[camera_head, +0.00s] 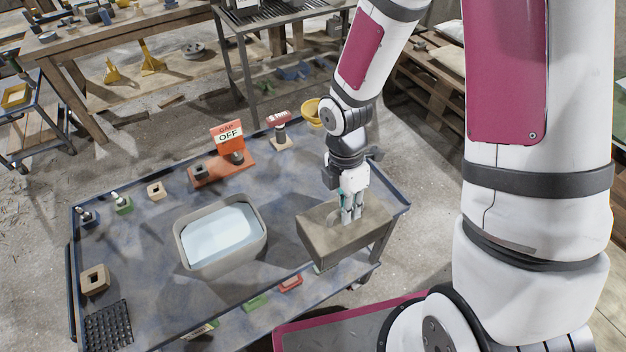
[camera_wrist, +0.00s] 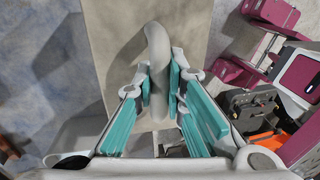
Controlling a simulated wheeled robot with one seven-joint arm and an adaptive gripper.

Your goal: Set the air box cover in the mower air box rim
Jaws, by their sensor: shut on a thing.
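A beige-grey, box-shaped piece (camera_head: 320,241), which looks like the air box cover, is at the right front of the blue bench. In the wrist view its flat top (camera_wrist: 185,28) carries a pale curved handle (camera_wrist: 157,65). My gripper (camera_head: 351,218) points down over the piece, and its teal fingers (camera_wrist: 160,82) are shut on that handle. I cannot tell whether the piece rests on the bench or hangs just above it. A grey, rounded rectangular tub (camera_head: 262,243) with a pale blue inside stands to its left. It looks like the air box rim.
The blue bench (camera_head: 130,255) has free room around the tub. An orange block with an OFF sign (camera_head: 230,135) stands behind it. Small blocks line the left and back edges. A black studded mat (camera_head: 108,325) lies front left. A yellow bowl (camera_head: 312,112) is at the back.

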